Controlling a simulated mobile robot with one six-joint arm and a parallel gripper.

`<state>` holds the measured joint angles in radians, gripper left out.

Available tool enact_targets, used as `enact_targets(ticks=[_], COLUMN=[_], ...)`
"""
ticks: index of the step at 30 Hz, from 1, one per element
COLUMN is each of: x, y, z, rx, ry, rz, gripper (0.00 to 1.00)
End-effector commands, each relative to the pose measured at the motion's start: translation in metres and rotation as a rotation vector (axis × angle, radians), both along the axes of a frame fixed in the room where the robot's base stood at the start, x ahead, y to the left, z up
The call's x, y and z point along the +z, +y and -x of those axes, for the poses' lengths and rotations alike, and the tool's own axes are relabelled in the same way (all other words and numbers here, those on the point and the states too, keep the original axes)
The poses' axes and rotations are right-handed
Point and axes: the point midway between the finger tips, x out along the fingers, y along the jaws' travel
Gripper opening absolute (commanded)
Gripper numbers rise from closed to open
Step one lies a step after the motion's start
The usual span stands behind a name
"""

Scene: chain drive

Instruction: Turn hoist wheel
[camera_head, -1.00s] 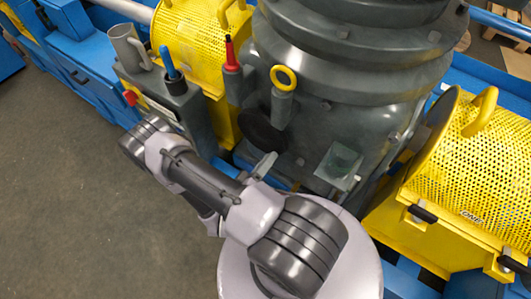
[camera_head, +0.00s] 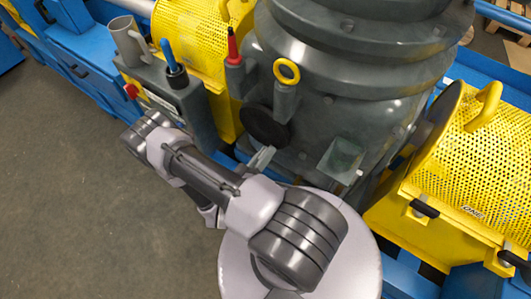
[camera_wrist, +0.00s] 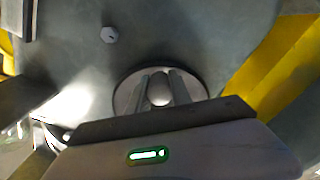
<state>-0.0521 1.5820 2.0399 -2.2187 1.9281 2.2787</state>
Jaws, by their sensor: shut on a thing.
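A round disc with a dark rim (camera_wrist: 122,88), which I take for the hoist wheel, shows in the wrist view against a grey-green housing. My gripper (camera_wrist: 160,90) reaches over the disc. Its two fingers are close together on a pale rounded piece near the disc's middle, shut on it. My gripper and dark wrist hide the disc's lower part. In the head view my arm covers most of my gripper. A dark round disc (camera_head: 265,126) shows there on the housing's side, but I cannot tell if it is the same one.
The big grey-green housing (camera_head: 350,75) stands before me, with a yellow ring (camera_head: 286,71) on it. A perforated yellow guard (camera_head: 490,135) is at the right, another (camera_head: 190,35) at the back left. A control box (camera_head: 180,100) carries a mug (camera_head: 127,40). Bare floor (camera_head: 65,180) lies left.

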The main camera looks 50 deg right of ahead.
Motion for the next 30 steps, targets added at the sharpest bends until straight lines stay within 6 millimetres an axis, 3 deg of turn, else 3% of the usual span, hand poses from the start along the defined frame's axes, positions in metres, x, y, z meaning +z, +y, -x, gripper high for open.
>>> enact_targets(ticks=[2, 3, 6, 17, 20, 30], x=[0.000, 0.000, 0.000, 0.001, 0.002, 0.002], y=[0.000, 0.000, 0.000, 0.005, 0.021, 0.114], z=[0.000, 0.000, 0.000, -0.001, 0.000, 0.007], rx=[0.000, 0.000, -0.001, 0.003, 0.008, 0.009], ry=[-0.001, -0.001, 0.000, 0.002, 0.002, -0.001], rz=[0.001, 0.001, 0.001, 0.000, 0.000, -0.001], gripper=[0.00, 0.27, 0.47, 0.47, 0.47, 0.47])
